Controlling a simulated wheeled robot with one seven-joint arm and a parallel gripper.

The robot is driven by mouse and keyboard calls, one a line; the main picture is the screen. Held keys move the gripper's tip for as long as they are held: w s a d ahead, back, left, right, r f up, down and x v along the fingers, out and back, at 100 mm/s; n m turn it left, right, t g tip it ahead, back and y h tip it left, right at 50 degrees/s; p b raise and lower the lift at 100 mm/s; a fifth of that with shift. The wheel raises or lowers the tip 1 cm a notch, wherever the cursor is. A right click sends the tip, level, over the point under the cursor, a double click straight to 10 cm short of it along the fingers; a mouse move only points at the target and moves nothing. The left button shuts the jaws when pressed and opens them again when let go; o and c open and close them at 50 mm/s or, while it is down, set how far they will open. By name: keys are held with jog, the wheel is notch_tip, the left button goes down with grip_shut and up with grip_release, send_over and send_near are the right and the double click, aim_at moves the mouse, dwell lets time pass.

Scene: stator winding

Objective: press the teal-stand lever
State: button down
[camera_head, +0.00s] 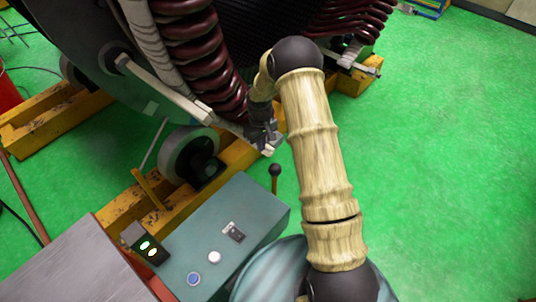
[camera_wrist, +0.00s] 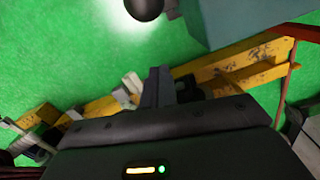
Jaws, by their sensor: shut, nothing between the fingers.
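The teal stand (camera_head: 245,205) is a box at the bottom centre of the head view, with buttons and a small switch on top. Its lever (camera_head: 275,170) is a thin upright rod with a dark ball knob at the stand's far right end. My gripper (camera_head: 268,146) is shut and empty, a little beyond the knob and apart from it in the picture. In the wrist view, the shut fingers (camera_wrist: 158,86) point up the frame. The lever's dark knob (camera_wrist: 145,8) is cut by the top edge there, beside a corner of the teal stand (camera_wrist: 245,18).
The large stator with dark red coils (camera_head: 205,55) fills the upper left, close to my gripper. Yellow beams (camera_head: 110,215) and a grey roller (camera_head: 188,152) lie below it. A grey metal surface (camera_head: 75,265) is at lower left. Green floor (camera_head: 440,130) is clear on the right.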

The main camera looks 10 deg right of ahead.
jog(key=s+f+p, duration=0.1)
jog(key=s+d+f+p, duration=0.1)
jog(key=s+f, duration=0.1)
jog(key=shift+s+d+f+p, duration=0.1)
jog(key=shift+s+d+p, duration=0.2)
jog(key=shift+p, duration=0.1)
jog(key=shift+s+d, duration=0.1)
jog(key=shift+d, duration=0.05)
